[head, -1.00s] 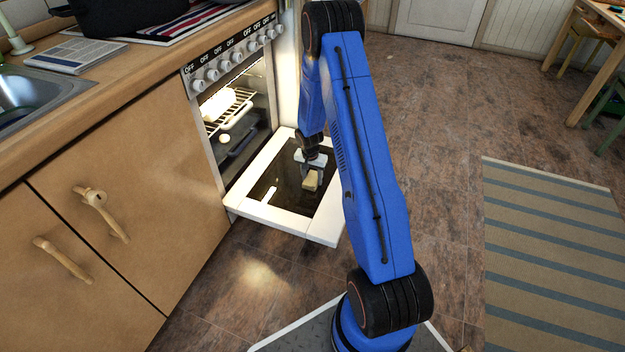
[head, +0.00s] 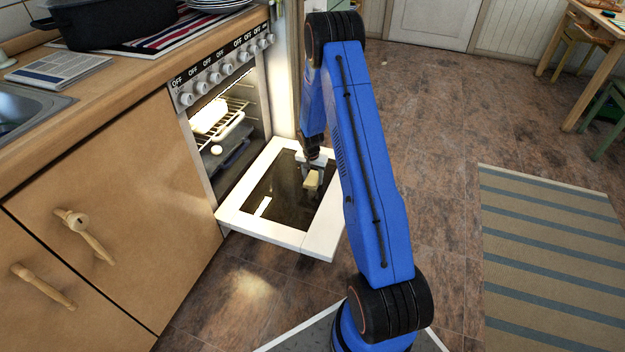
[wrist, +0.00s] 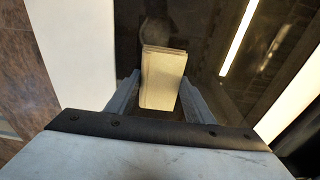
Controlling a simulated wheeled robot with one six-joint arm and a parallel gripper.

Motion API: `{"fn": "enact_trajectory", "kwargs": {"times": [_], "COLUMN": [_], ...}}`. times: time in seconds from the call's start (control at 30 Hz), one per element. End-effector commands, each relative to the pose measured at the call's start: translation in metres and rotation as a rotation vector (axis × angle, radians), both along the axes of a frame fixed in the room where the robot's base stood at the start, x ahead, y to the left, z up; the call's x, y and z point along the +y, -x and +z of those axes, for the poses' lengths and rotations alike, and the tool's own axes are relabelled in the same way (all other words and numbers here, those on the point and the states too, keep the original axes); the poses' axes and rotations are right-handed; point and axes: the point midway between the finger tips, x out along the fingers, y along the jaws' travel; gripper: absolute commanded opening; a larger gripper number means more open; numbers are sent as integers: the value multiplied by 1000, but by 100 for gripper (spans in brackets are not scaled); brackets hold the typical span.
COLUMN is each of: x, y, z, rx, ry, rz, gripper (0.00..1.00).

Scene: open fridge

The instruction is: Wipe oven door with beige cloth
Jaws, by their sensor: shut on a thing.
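The oven door (head: 245,222) is folded down open, a white frame around dark glass. The beige cloth (head: 312,180) is a small folded block over the right part of the glass. In the wrist view the cloth (wrist: 163,78) sits between the two fingers of my gripper (wrist: 160,92). My gripper (head: 311,172) is shut on the cloth and points down at the door glass. The cloth is at or just above the glass; I cannot tell if it touches. The white frame (wrist: 72,50) shows at the left in the wrist view.
The oven (head: 220,85) stands open with lit racks inside, close to the door's left side. Wooden cabinets (head: 120,190) are at the left. A black pot (head: 105,20) stands on the counter above.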

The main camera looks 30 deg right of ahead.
Motion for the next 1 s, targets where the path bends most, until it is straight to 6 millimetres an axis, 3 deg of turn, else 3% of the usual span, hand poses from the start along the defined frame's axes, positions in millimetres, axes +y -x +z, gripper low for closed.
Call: {"fn": "enact_trajectory", "kwargs": {"times": [0.1, 0.7, 1.0], "x": [0, 1, 1], "y": [-2, -8, -8], "z": [21, 74, 82], "rx": [-3, -2, 0], "ry": [0, 1, 0], "rz": [2, 6, 8], "gripper": [23, 23, 23]}}
